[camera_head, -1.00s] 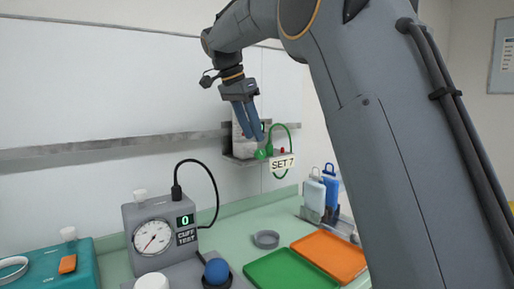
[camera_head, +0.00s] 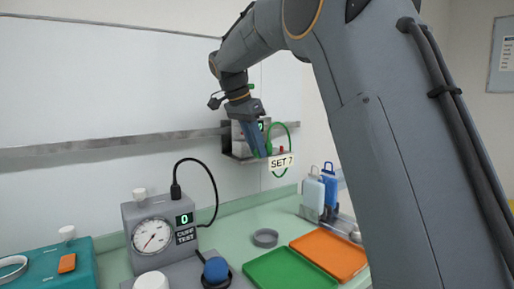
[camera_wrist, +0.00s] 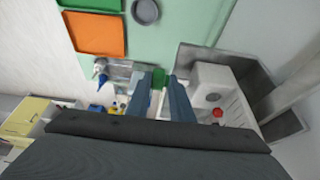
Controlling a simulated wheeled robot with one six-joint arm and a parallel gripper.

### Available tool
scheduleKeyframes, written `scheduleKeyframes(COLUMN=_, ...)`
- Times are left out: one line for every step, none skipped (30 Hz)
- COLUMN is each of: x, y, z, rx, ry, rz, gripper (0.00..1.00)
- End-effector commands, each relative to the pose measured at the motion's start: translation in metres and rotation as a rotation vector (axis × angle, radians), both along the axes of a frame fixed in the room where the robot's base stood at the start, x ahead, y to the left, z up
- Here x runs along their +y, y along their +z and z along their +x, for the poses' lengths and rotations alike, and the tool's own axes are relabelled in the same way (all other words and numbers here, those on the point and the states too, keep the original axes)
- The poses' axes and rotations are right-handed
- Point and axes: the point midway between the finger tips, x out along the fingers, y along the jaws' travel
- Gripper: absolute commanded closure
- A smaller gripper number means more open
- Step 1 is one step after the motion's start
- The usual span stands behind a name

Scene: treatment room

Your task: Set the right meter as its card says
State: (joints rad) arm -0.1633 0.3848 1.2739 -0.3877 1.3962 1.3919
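The right meter (camera_head: 236,132) is a pale box on a small wall shelf, partly hidden by my gripper. A card reading "SET 7" (camera_head: 281,162) hangs at the shelf's front. The meter's small display is mostly covered, so its digit cannot be read. A green knob (camera_wrist: 158,78) shows between my fingertips in the wrist view; the head view hides it behind the fingers. My gripper (camera_head: 258,152) points down at the meter, its fingers apart on either side of the knob (camera_wrist: 160,82). Contact cannot be told. The meter's white body (camera_wrist: 212,92) and red button (camera_wrist: 218,112) lie right of the fingers.
A green tube (camera_head: 286,126) loops beside the meter. A wall rail (camera_head: 110,142) runs left.

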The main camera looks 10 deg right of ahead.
Motion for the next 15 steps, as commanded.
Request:
scheduleKeyframes(x=-0.0009, y=-0.0007, z=-0.0025, rx=0.008, ry=-0.003, rz=-0.001, gripper=1.00)
scheduleKeyframes(x=-0.0009, y=-0.0008, z=-0.0027, rx=0.008, ry=-0.003, rz=-0.001, gripper=1.00)
scheduleKeyframes(x=-0.0009, y=-0.0009, z=-0.0027, rx=0.009, ry=-0.004, rz=-0.002, gripper=1.00)
scheduleKeyframes(x=-0.0009, y=-0.0010, z=-0.0029, rx=0.009, ry=-0.003, rz=-0.003, gripper=1.00)
scheduleKeyframes(x=-0.0008, y=-0.0012, z=-0.0030, rx=0.009, ry=-0.003, rz=-0.005, gripper=1.00)
scheduleKeyframes(x=-0.0006, y=-0.0014, z=-0.0032, rx=0.008, ry=-0.003, rz=-0.008, gripper=1.00)
scheduleKeyframes(x=-0.0005, y=-0.0017, z=-0.0034, rx=0.007, ry=-0.003, rz=-0.013, gripper=1.00)
scheduleKeyframes(x=-0.0004, y=-0.0018, z=-0.0035, rx=0.005, ry=-0.003, rz=-0.018, gripper=1.00)
scheduleKeyframes(x=-0.0001, y=-0.0022, z=-0.0036, rx=0.003, ry=-0.002, rz=-0.028, gripper=1.00)
scheduleKeyframes(x=0.0001, y=-0.0025, z=-0.0037, rx=-0.001, ry=-0.002, rz=-0.036, gripper=1.00)
scheduleKeyframes(x=0.0003, y=-0.0028, z=-0.0038, rx=-0.005, ry=-0.003, rz=-0.046, gripper=1.00)
scheduleKeyframes(x=0.0007, y=-0.0032, z=-0.0040, rx=-0.011, ry=-0.002, rz=-0.061, gripper=1.00)
scheduleKeyframes(x=0.0013, y=-0.0037, z=-0.0041, rx=-0.017, ry=-0.002, rz=-0.075, gripper=1.00)
scheduleKeyframes(x=0.0018, y=-0.0040, z=-0.0043, rx=-0.023, ry=-0.002, rz=-0.091, gripper=1.00)
scheduleKeyframes(x=0.0023, y=-0.0046, z=-0.0044, rx=-0.033, ry=-0.002, rz=-0.114, gripper=1.00)
